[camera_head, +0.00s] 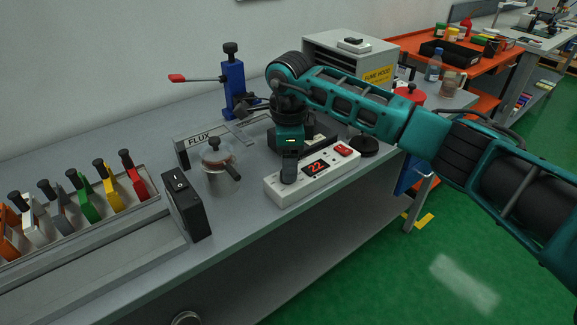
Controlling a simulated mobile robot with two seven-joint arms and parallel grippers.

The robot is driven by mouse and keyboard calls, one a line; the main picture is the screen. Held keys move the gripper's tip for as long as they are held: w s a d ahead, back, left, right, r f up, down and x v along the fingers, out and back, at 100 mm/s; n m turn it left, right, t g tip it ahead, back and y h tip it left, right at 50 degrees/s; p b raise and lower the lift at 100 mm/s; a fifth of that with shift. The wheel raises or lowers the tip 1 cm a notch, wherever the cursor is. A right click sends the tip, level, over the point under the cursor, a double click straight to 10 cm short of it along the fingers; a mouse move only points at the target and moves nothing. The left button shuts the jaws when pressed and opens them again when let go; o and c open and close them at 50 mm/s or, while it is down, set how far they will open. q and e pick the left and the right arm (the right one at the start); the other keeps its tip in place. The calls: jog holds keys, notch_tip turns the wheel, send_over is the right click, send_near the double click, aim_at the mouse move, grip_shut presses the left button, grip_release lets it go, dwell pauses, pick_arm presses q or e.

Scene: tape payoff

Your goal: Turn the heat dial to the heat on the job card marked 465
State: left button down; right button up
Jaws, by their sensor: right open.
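The white control box (325,177) sits near the front edge of the grey bench. Its red display (316,167) reads 22, and a red switch (343,150) is at its right end. My right gripper (289,175) points down at the left end of the box, jaws open. The heat dial is not clearly visible; the gripper covers that end of the box. I cannot tell whether the fingers touch anything. I cannot make out a job card marked 465. My left gripper is not in view.
A metal flux pot (219,172) and a black switch box (187,205) stand left of the control box. A blue press (234,88) with a red-tipped lever stands behind. A rack of coloured handled pieces (85,235) fills the left. A black round piece (364,146) lies right.

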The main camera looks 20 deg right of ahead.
jog(key=shift+f, duration=1.15)
jog(key=c, duration=1)
jog(key=shift+w, duration=0.1)
jog(key=shift+c, duration=0.2)
